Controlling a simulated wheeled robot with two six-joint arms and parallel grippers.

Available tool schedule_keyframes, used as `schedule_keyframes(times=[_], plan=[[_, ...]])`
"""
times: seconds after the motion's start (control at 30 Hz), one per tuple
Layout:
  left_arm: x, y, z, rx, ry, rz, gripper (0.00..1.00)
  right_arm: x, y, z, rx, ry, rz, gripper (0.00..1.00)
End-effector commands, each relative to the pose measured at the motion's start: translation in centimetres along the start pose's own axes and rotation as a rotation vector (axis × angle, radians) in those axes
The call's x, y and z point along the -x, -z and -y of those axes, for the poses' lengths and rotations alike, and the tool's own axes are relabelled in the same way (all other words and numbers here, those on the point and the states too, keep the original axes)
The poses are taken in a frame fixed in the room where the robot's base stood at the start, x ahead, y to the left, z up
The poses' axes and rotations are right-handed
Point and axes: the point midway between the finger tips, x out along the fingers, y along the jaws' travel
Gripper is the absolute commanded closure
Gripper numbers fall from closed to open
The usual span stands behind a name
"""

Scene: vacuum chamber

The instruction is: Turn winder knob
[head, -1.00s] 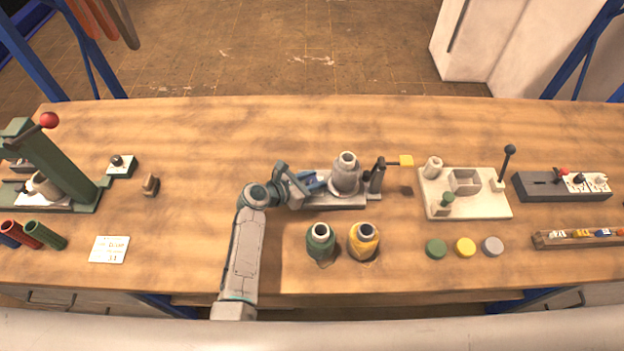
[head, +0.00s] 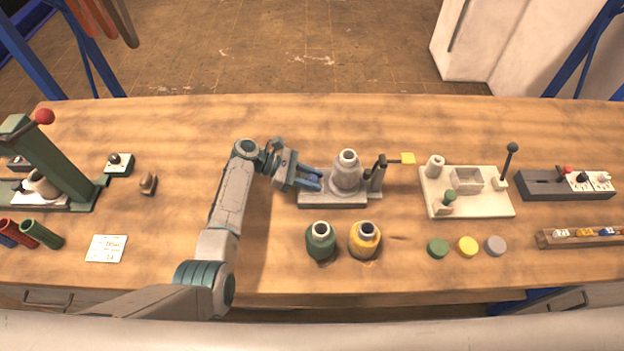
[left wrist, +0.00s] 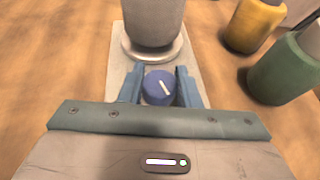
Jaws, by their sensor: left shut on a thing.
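The winder (head: 346,172) is a grey base with a grey spool standing upright on it and a post with a yellow flag at its right. Its knob (left wrist: 158,87) is blue with a white pointer line and shows in the left wrist view. My left gripper (head: 314,180) reaches in from the left at the base's left end. In the left wrist view its two blue fingers (left wrist: 158,90) stand on either side of the knob, shut on it. The knob's lower part is hidden by the gripper body. My right gripper is not in view.
A green spool (head: 320,240) and a yellow spool (head: 365,238) stand just in front of the winder. A pale fixture plate (head: 480,206) with a lever is to the right. A green press (head: 60,165) stands at far left.

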Motion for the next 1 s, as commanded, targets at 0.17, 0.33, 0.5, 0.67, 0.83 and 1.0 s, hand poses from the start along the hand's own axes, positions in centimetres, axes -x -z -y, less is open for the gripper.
schedule_keyframes(times=[0.17,0.33,0.5,0.67,0.83,1.0], plan=[[0.01,0.12,-0.07,-0.030,0.073,-0.001,0.93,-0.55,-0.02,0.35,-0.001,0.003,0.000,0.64],[0.02,0.08,-0.05,-0.047,0.112,-0.002,0.93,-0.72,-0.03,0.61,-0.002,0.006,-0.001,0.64],[0.02,0.07,-0.01,-0.052,0.126,-0.002,0.93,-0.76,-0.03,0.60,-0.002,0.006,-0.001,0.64],[0.02,0.07,0.01,-0.052,0.127,-0.002,0.93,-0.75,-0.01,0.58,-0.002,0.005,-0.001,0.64],[0.01,0.07,0.02,-0.052,0.127,-0.002,0.93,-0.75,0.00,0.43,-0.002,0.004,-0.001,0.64],[0.00,0.06,0.01,-0.052,0.126,-0.002,0.48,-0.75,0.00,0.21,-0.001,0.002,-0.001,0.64]])
